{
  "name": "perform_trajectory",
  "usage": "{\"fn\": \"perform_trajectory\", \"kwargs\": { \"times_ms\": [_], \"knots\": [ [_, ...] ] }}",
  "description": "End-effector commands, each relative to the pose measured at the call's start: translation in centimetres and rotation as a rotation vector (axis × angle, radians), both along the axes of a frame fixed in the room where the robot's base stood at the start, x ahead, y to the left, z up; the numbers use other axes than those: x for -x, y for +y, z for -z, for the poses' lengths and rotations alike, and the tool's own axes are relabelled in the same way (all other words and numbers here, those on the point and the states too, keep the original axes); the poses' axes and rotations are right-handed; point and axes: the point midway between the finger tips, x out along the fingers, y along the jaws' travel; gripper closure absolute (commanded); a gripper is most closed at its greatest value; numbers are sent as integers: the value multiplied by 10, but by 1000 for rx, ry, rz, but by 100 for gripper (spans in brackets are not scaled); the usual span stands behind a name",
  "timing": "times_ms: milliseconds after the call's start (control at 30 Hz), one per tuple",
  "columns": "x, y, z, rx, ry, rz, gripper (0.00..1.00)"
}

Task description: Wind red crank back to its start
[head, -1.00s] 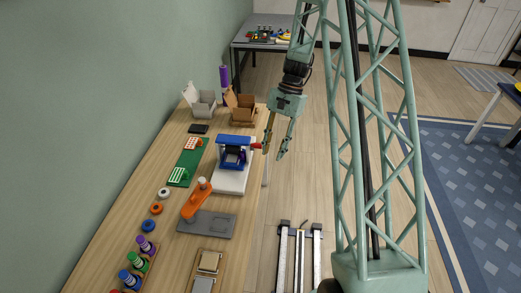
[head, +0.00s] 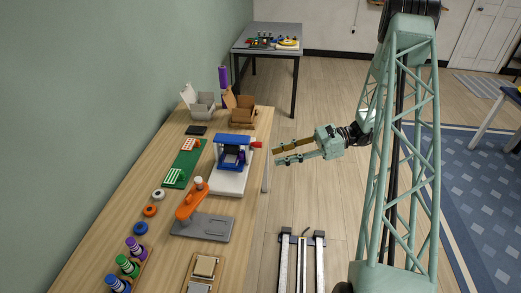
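The red crank (head: 257,144) shows as a small red handle on the right side of a blue frame (head: 235,139), which stands on a white base (head: 229,185) near the table's right edge. My gripper (head: 276,156) is just right of and slightly below the crank in the picture, beyond the table edge, with its fingers pointing left. The fingers are apart and nothing is between them. A gap shows between the fingertips and the crank. The crank's shaft and its exact angle are too small to tell.
An orange lever (head: 190,200) with a white knob stands on a grey plate (head: 214,230) in front of the blue frame. Open boxes (head: 242,112) stand at the table's far end. Coloured spools (head: 127,266) stand at the near left.

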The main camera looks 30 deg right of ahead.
Motion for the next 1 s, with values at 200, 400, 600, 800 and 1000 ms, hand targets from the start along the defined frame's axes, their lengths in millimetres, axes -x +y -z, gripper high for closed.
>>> {"fn": "perform_trajectory", "kwargs": {
  "times_ms": [200, 400, 600, 800, 1000],
  "knots": [
    [-11, -46, 5, -144, -60, 177, 72],
    [-15, -71, 3, -203, -95, 256, 72],
    [-15, -75, 2, -212, -102, 270, 72],
    [-15, -74, 2, -211, -101, 268, 72],
    [-17, -71, 2, -211, -101, 268, 72]
  ]
}}
